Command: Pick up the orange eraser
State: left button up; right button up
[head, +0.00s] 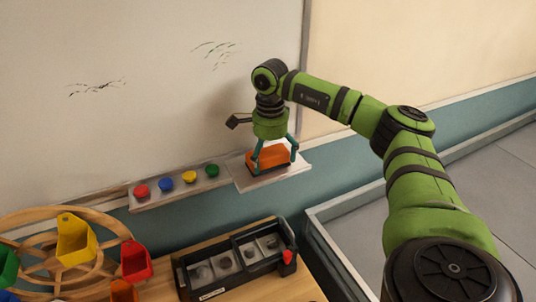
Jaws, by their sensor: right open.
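The orange eraser (267,160) lies on the right part of the whiteboard's ledge (243,186), an orange block with a dark underside. My right gripper (274,162) points down from the green arm, directly above the eraser. Its teal fingers are apart, with one at the left side of the eraser and one near its right end. I cannot tell whether the fingers touch it. The eraser appears to rest on the ledge. My left gripper is out of view.
Several coloured magnets (189,177) sit on the ledge to the left. Below is a wooden table with a black compartment case (187,282) and a wooden wheel (18,228) with coloured buckets. The whiteboard (120,130) with black scribbles stands close behind the gripper.

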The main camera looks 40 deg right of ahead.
aim_at(269, 154)
jog(key=shift+s+a, duration=0.1)
jog(key=shift+a, duration=0.05)
jog(key=c, duration=1.2)
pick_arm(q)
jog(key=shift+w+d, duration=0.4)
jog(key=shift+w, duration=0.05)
pick_arm(e)
jog(key=shift+c, duration=0.3)
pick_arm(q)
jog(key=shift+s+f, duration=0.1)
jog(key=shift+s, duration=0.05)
pick_arm(e)
jog(key=shift+r, duration=0.1)
